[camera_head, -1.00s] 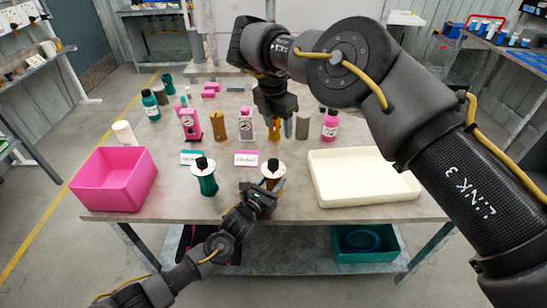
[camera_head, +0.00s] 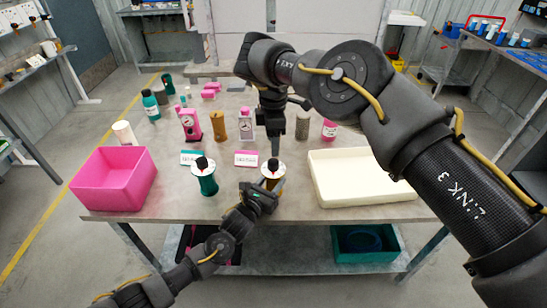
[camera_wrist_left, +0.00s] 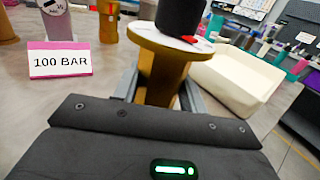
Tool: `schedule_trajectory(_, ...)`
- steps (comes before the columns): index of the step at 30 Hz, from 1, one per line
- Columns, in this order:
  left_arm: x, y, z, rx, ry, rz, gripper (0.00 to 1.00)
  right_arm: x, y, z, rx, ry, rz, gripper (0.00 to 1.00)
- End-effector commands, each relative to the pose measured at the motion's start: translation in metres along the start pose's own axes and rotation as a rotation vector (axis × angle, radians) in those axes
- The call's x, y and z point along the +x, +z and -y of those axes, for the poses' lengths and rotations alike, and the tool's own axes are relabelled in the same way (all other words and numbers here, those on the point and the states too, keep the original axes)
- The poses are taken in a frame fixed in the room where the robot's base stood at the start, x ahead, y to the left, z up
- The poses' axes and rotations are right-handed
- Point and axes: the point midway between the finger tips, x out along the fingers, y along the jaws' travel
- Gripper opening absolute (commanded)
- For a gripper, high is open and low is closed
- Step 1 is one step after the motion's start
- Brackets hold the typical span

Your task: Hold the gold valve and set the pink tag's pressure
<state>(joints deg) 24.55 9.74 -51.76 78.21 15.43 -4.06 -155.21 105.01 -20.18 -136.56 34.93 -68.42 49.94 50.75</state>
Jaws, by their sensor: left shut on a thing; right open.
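The gold valve (camera_head: 278,185) stands upright near the table's front middle, with a white dial and black knob on top. My left gripper (camera_head: 264,192) is shut on its gold body; the left wrist view shows the gold valve (camera_wrist_left: 160,72) between the fingers, with a red pointer on its dial. My right gripper (camera_head: 272,148) is open and points down just above the knob; its fingertips are partly hard to make out. In the left wrist view the pink tag (camera_wrist_left: 59,60) reads 100 BAR.
A teal valve (camera_head: 207,184) with a teal-edged tag (camera_head: 192,157) stands to the left. A pink bin (camera_head: 113,190) is at the left and a cream tray (camera_head: 350,192) at the right. Bottles and cylinders stand behind the tags.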

Motion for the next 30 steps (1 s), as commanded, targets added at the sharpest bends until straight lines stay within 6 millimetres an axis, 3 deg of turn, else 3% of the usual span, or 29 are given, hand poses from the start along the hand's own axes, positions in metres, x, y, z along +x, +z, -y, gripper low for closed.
schedule_trajectory(3, 0.0, 0.0, 0.0, 0.0, 0.0, 0.0, 0.07, 0.025, 0.0, 0.001, -0.001, -0.003, -0.002, 0.54)
schedule_trajectory(9, 0.0, 0.0, 0.0, 0.0, 0.0, 0.0, 0.07, 0.055, 0.0, 0.0, 0.0, -0.001, 0.0, 0.54)
schedule_trajectory(15, 0.0, 0.0, 0.0, 0.0, 0.0, 0.0, 0.07, 0.068, 0.0, 0.0, -0.001, 0.0, 0.0, 0.54)
schedule_trajectory(23, 0.0, 0.0, 0.0, 0.0, 0.0, 0.0, 0.07, 0.07, 0.0, 0.0, -0.001, 0.001, 0.0, 0.54)
schedule_trajectory(30, 0.0, 0.0, 0.0, 0.0, 0.0, 0.0, 0.07, 0.069, 0.0, 0.0, -0.001, 0.001, 0.0, 0.27)
